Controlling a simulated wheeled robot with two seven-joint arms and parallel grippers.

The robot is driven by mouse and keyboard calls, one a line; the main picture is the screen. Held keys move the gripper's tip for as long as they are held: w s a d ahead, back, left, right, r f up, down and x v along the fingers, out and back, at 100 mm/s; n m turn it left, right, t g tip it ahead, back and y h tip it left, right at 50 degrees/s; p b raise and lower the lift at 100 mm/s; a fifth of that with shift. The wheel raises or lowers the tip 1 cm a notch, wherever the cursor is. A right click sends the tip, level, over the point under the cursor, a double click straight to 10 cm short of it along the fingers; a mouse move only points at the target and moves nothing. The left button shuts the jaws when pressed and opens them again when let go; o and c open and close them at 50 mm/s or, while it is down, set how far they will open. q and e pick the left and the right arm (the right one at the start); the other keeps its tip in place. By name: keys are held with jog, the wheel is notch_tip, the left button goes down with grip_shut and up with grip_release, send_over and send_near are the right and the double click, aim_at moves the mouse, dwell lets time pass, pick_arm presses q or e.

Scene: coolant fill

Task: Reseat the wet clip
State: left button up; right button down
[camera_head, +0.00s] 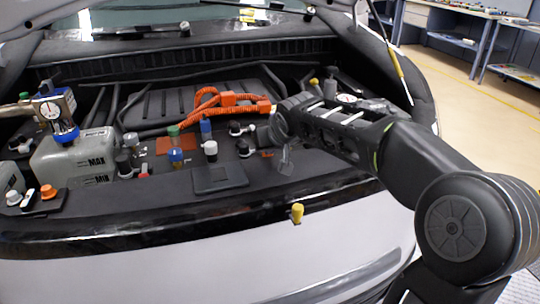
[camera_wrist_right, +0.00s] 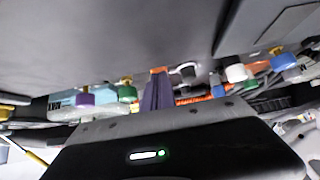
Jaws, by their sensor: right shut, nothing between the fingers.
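I cannot make out a wet clip for certain in either view. My right arm comes in from the right in the head view, and its dark end (camera_head: 280,130) is over the engine bay, just right of the orange corrugated hoses (camera_head: 222,100). The arm's end hides what lies directly behind it. In the right wrist view a narrow purple upright shape, seemingly the right gripper's closed fingers (camera_wrist_right: 157,91), stands at the middle with nothing visible held. My left gripper is not in view.
A grey reservoir tank (camera_head: 75,155) with MAX and MIN marks carries a gauge fitting (camera_head: 50,108) at left. Several coloured caps stand mid-bay around a dark flat pad (camera_head: 220,179). A yellow-topped peg (camera_head: 297,212) is on the front edge. Benches (camera_head: 455,40) stand behind right, beyond open floor.

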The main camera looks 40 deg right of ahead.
jog(key=shift+r, duration=0.2)
jog(key=shift+r+p, duration=0.6)
jog(key=shift+r, duration=0.1)
jog(key=shift+r, duration=0.1)
jog(key=shift+r+p, duration=0.25)
jog(key=shift+p, duration=0.05)
jog(key=r+p, duration=0.3)
jog(key=r, duration=0.1)
jog(key=shift+s+a, duration=0.1)
jog(key=shift+s, duration=0.2)
jog(key=s+a+r, duration=0.3)
jog(key=s+r, duration=0.1)
jog(key=s, duration=0.4)
jog(key=shift+r+b, duration=0.4)
jog(key=shift+d, duration=0.1)
